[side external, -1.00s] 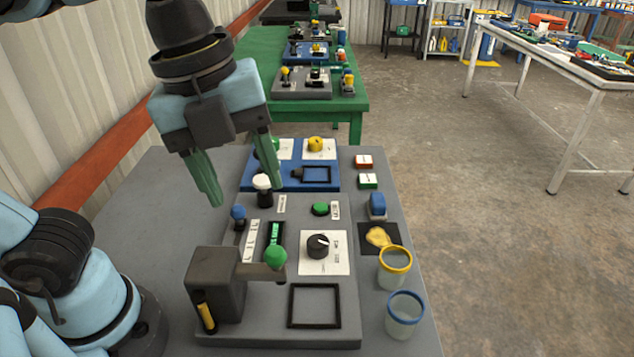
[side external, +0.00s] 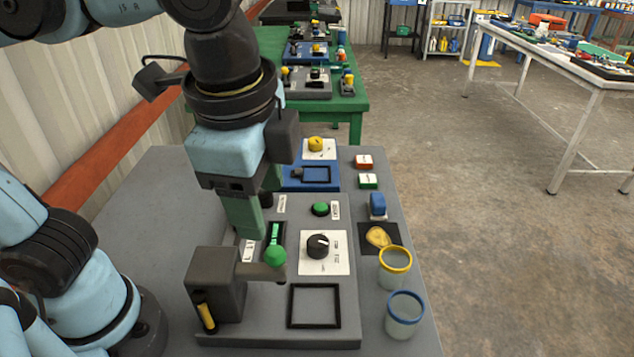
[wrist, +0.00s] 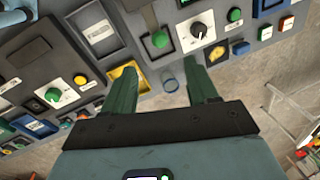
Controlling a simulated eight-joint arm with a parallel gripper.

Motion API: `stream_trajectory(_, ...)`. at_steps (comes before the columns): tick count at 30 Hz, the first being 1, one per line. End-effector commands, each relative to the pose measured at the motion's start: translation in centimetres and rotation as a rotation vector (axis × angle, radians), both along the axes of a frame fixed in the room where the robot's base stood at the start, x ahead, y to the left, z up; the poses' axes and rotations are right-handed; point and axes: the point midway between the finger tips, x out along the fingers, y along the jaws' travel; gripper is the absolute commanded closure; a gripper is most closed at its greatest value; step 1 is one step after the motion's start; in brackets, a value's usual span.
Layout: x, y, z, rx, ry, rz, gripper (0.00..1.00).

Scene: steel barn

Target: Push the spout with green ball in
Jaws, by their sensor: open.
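The spout is a dark arm ending in a green ball (side external: 275,255), reaching right from a dark grey box (side external: 216,284) on the near part of the grey panel (side external: 265,330). In the wrist view the green ball (wrist: 160,40) shows above the fingers, in front of a dark square frame. My gripper (side external: 245,232) has green fingers pointing down, just behind and left of the ball in the side view. In the wrist view the gripper (wrist: 161,72) is open and empty, its fingers apart. I see no contact with the ball. The fingers hide part of the panel.
A black dial (side external: 318,246), a green button (side external: 320,208) and a square frame (side external: 315,306) lie to the right on the panel. Yellow-rimmed (side external: 394,268) and blue-rimmed (side external: 404,315) cups stand by the table's right edge. A blue panel (side external: 322,182) lies behind.

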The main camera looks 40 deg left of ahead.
Motion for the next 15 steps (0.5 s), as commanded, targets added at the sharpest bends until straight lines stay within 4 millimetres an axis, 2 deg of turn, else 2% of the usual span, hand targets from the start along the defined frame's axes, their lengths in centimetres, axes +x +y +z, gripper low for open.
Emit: stream_trajectory(15,1.2,0.9,-7.6,-0.001,0.0,-0.001,0.42)
